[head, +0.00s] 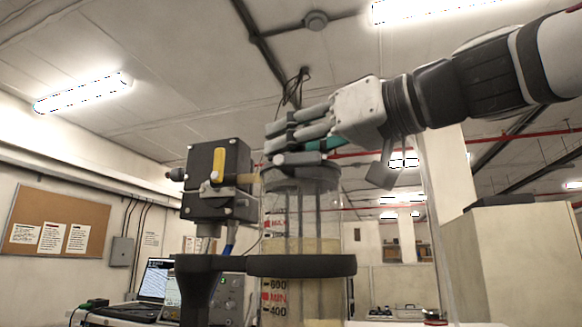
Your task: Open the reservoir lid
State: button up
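The reservoir (318,225) is a clear upright cylinder with red MAX and MIN marks and pale yellowish liquid inside. Its grey lid (300,182) sits on top and looks closed, with a lighter grey raised piece above it. My gripper (284,143) comes in from the right.
A dark box with a yellow lever (218,163) stands close to the left of the lid. A black ring (300,265) circles the cylinder. A laptop (155,280) is at the lower left, and a large pale cabinet (525,262) is at the right.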

grip_shut()
jog(key=shift+r, duration=0.1)
jog(key=m+p, duration=0.1)
jog(key=w+r+m+h+p, duration=0.1)
jog(key=m+p, duration=0.1)
jog(key=shift+d+g, duration=0.2)
jog(key=shift+g, duration=0.2)
jog(key=m+p, duration=0.1)
jog(key=w+m+g+p, duration=0.1)
jog(key=m+g+p, duration=0.1)
jog(key=p, duration=0.1)
jog(key=shift+w+d+r+m+h, duration=0.3)
jog(key=shift+m, duration=0.1)
jog(key=w+m+g+p, duration=0.2)
jog(key=m+p, duration=0.1)
jog(key=shift+d+f, duration=0.15)
jog(key=shift+d, duration=0.25)
jog(key=m, duration=0.1)
jog(key=w+m+g, duration=0.1)
jog(key=f+m+g+p, duration=0.1)
jog(key=shift+w+d+y, duration=0.25)
jog(key=shift+w+y, duration=0.05)
jog(key=shift+y, duration=0.1)
jog(key=shift+m, duration=0.3)
